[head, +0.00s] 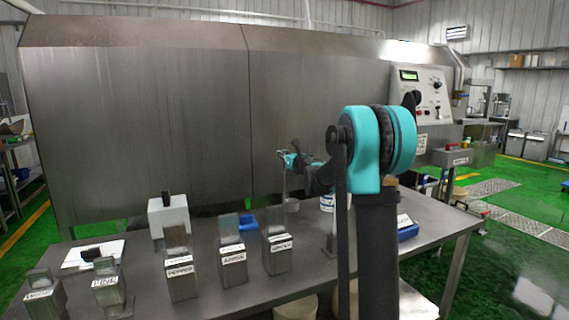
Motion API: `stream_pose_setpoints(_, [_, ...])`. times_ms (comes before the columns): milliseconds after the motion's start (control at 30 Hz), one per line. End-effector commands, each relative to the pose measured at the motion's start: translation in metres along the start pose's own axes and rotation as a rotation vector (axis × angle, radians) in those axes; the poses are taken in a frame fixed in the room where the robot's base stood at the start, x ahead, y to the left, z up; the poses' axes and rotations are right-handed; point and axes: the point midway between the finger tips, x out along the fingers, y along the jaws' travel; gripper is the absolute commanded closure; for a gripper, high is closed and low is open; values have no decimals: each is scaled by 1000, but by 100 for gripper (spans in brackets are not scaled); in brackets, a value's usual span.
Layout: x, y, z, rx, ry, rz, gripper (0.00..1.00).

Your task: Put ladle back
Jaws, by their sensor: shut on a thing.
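My gripper (284,159) is above the steel table, in the middle of the picture, in front of the large drum housing. It is shut on the upper end of a thin ladle (292,206), which hangs down upright with its small cup at the bottom. The cup appears above the table, behind the row of steel containers. The view is distant, so the exact grip and the cup's contents cannot be made out. Part of the table behind my arm is hidden.
Several labelled steel containers stand along the table (222,305), including one (277,252) in front of the ladle. A white box (168,218) and a blue item (247,222) stand behind them. A blue tray (407,231) lies right of my arm. The control panel (420,95) is at right.

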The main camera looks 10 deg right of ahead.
Motion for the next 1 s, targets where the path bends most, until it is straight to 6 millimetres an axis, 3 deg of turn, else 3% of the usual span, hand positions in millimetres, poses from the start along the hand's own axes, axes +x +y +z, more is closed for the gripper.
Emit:
stream_pose_setpoints(233, [0,0,-31,0,0,0,100])
stream_pose_setpoints(567, [0,0,-34,0,0,0,100])
stream_pose_setpoints(600, [0,0,-35,0,0,0,81])
stream_pose_setpoints(767, [0,0,-35,0,0,0,62])
stream_pose_setpoints(1000, [0,0,-35,0,0,0,62])
